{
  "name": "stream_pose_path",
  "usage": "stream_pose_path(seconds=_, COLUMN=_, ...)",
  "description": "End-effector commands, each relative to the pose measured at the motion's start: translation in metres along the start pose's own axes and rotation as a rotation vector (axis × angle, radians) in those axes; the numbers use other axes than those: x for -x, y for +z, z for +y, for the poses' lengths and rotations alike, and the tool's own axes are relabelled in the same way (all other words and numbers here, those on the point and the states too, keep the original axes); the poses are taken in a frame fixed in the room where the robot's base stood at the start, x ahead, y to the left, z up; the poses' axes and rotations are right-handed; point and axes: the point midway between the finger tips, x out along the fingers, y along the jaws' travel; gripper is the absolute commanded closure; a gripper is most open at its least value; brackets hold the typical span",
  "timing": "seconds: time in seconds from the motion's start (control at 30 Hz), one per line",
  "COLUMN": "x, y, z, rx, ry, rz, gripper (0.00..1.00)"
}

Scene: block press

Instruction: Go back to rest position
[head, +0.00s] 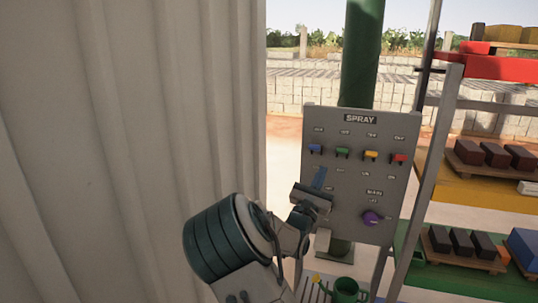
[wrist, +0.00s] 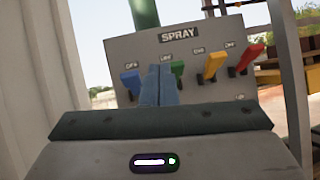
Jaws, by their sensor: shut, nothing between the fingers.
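My gripper (head: 319,178) is in front of the grey SPRAY panel (head: 390,218), below its row of levers. Its blue fingers are shut together with nothing between them. In the wrist view the shut fingers (wrist: 158,87) stand in front of the panel and partly cover the green lever. The panel carries a blue lever (head: 315,149), a green lever (head: 343,152), a yellow lever (head: 371,156) and a red lever (head: 399,158). A purple knob (head: 371,217) is at the lower right of the panel. I cannot tell whether the fingers touch the panel.
A white corrugated wall (head: 130,130) fills the left side, close to my arm. A green post (head: 361,60) rises behind the panel. A rack (head: 437,165) with dark blocks on boards stands at the right. A green watering can (head: 347,290) is below the panel.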

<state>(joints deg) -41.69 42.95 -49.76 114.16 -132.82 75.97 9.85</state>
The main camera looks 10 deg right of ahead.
Motion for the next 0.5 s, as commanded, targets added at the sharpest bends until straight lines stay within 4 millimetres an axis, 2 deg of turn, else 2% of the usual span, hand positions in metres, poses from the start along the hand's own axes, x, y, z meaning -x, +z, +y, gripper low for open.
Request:
stream_pose_path(seconds=0.03, x=-0.003, y=0.005, z=-0.029, rx=-0.039, ry=-0.104, rz=0.016, gripper=1.00)
stream_pose_path(seconds=0.07, x=-0.003, y=0.008, z=-0.046, rx=-0.065, ry=-0.171, rz=0.026, gripper=1.00)
stream_pose_path(seconds=0.1, x=-0.001, y=0.011, z=-0.070, rx=-0.102, ry=-0.268, rz=0.043, gripper=1.00)
stream_pose_path(seconds=0.2, x=0.014, y=0.017, z=-0.126, rx=-0.202, ry=-0.508, rz=0.090, gripper=1.00)
stream_pose_path(seconds=0.3, x=0.038, y=0.021, z=-0.171, rx=-0.308, ry=-0.735, rz=0.139, gripper=1.00)
stream_pose_path(seconds=0.4, x=0.070, y=0.024, z=-0.204, rx=-0.418, ry=-0.948, rz=0.191, gripper=1.00)
stream_pose_path(seconds=0.5, x=0.105, y=0.029, z=-0.226, rx=-0.534, ry=-1.149, rz=0.244, gripper=1.00)
